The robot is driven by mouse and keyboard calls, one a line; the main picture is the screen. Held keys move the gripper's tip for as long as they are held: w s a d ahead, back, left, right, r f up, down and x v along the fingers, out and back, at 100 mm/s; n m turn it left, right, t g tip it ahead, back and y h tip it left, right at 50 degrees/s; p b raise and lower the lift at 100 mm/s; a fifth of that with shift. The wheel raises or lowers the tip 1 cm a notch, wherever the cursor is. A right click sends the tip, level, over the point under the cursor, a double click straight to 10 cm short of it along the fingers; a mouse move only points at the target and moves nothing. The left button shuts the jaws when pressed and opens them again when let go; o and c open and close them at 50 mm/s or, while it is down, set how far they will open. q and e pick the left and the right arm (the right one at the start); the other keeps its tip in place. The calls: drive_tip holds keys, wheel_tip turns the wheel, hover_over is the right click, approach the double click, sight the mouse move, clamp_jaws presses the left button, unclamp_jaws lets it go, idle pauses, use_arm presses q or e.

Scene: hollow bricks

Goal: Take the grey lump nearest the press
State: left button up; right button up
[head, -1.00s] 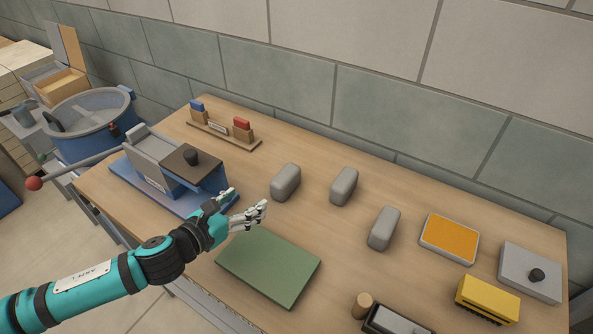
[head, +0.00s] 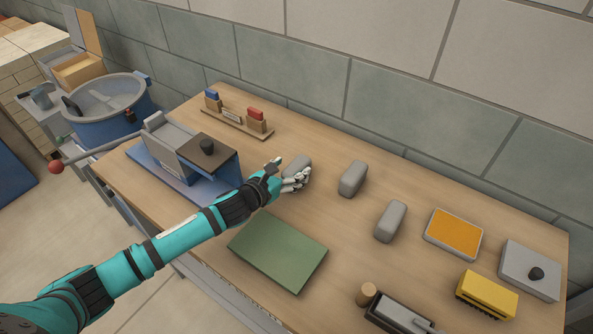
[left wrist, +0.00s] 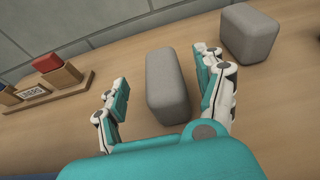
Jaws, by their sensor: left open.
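Three grey lumps lie in a row on the table. The lump nearest the press (head: 297,165) is partly covered by my left gripper (head: 284,173) in the head view. In the left wrist view this lump (left wrist: 167,88) stands between the two spread fingers of my open left gripper (left wrist: 165,95), with a gap on each side. The middle lump (head: 352,179) and the right lump (head: 390,221) lie further right. One further lump (left wrist: 248,33) shows beyond the right finger in the wrist view. The blue and grey press (head: 190,158) stands left of my gripper. My right gripper is not visible.
A holder with blue and red pieces (head: 238,117) stands behind the press. A green board (head: 278,251) lies below my left forearm. An orange pad (head: 454,233), a yellow brush (head: 487,294) and a grey lidded box (head: 530,270) are at the right. A wall runs behind the table.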

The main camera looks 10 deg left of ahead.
sight(296, 165)
use_arm(q)
drive_tip(key=x, duration=0.3)
drive_tip(key=shift+w+d, duration=0.2)
drive_tip(key=shift+w, duration=0.05)
clamp_jaws()
